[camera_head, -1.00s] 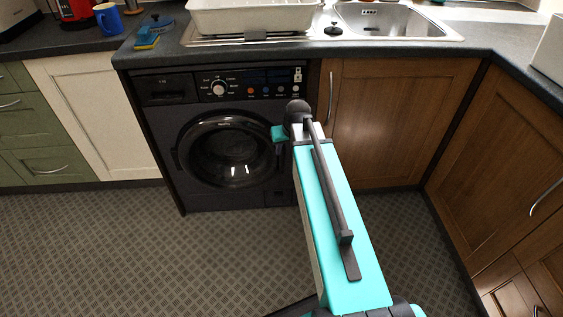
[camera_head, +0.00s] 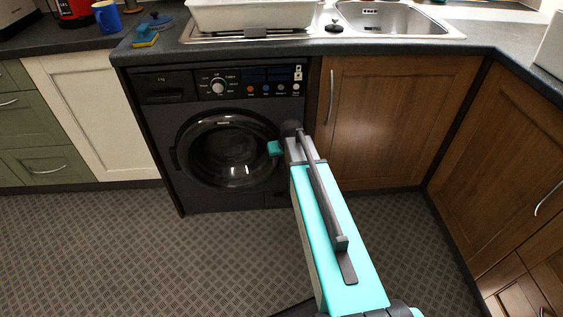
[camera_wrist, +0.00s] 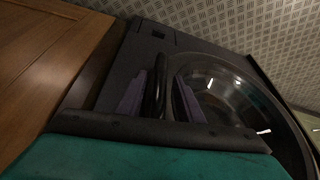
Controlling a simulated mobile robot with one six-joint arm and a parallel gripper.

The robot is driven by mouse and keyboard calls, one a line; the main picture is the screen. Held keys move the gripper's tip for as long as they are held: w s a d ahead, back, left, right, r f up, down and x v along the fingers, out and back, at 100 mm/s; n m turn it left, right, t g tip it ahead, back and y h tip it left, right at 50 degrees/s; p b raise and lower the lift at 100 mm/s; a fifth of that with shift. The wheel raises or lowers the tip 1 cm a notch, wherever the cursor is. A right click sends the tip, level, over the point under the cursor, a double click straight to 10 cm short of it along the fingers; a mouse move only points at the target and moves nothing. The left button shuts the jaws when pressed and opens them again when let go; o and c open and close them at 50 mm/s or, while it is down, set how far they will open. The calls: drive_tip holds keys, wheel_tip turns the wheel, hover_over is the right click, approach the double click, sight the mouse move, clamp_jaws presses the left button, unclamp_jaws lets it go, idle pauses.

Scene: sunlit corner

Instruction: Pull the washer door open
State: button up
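The washer (camera_head: 225,195) is black, under the counter, with its round glass door (camera_head: 228,150) closed. A dark handle piece (camera_head: 174,158) shows on the door's left edge. My gripper is in front of the door's right side; only its teal part (camera_head: 275,148) shows in the head view, and its fingertips are hidden. In the wrist view, the fingers (camera_wrist: 160,90) are dark and purple-grey, with the door glass (camera_wrist: 225,90) to their right. A dark upright shape lies between the purple-grey parts; I cannot tell whether the fingers meet. Contact with the door is unclear.
A brown wooden cabinet (camera_head: 390,120) stands right of the washer and a cream cabinet door (camera_head: 100,110) left of it. The patterned floor (camera_head: 150,250) in front is clear.

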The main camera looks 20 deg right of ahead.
clamp_jaws()
drive_tip(key=shift+s+a, duration=0.1)
idle(0.3)
